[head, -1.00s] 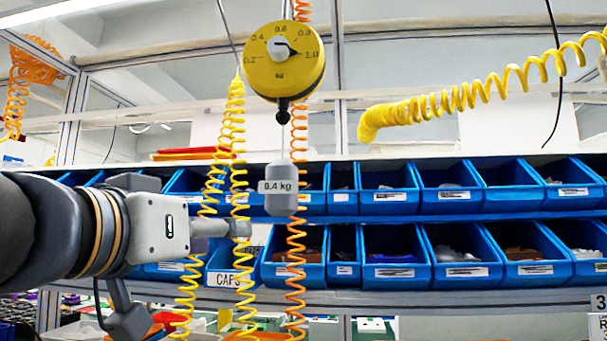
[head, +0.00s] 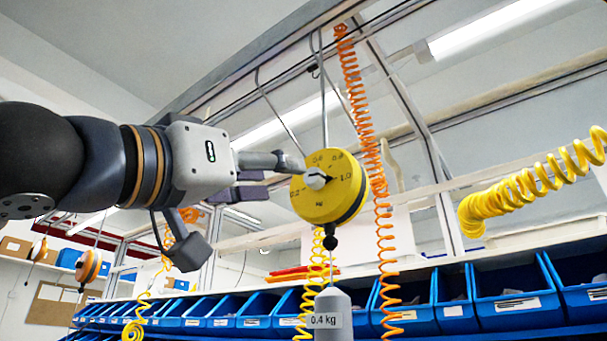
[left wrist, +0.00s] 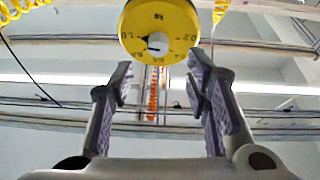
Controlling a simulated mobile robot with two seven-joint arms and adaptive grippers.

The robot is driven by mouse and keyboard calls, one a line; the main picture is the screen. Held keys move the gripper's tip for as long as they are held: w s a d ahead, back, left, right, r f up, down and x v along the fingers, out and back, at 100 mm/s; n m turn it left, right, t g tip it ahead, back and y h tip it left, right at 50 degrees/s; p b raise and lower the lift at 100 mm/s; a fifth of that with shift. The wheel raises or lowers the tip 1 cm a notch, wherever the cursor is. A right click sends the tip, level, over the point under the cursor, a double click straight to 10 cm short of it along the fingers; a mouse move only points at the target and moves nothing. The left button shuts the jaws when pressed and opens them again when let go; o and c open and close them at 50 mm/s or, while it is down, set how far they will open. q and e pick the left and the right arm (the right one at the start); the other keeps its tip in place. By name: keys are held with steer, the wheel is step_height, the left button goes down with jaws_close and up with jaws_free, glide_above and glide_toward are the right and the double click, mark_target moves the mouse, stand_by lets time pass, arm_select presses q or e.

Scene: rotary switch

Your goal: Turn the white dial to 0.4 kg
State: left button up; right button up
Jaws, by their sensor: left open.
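The yellow round balancer (head: 340,195) hangs from a cable, with a scale printed on its face. Its white dial (head: 316,179) sits at the centre of that face, and its black pointer points towards 1.0. In the left wrist view the dial (left wrist: 157,42) is upside down, beyond the fingertips and centred between them. A grey weight (head: 333,328) labelled 0.4 kg hangs below. My left gripper (head: 275,176) is open and empty, just left of the dial; its upper finger overlaps the balancer's edge in the picture, and I cannot tell whether it touches. My right gripper is not in view.
An orange coiled hose (head: 380,220) hangs close to the right of the balancer. A yellow coiled hose (head: 480,210) stretches at the right. Blue bins (head: 510,300) line a shelf below.

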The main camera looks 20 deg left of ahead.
mark_target(311, 176)
arm_select(q)
steer(key=x, duration=0.6)
steer(key=shift+w+d, duration=0.25)
steer(key=shift+w, duration=0.05)
jaws_close()
steer(key=shift+n, duration=0.3)
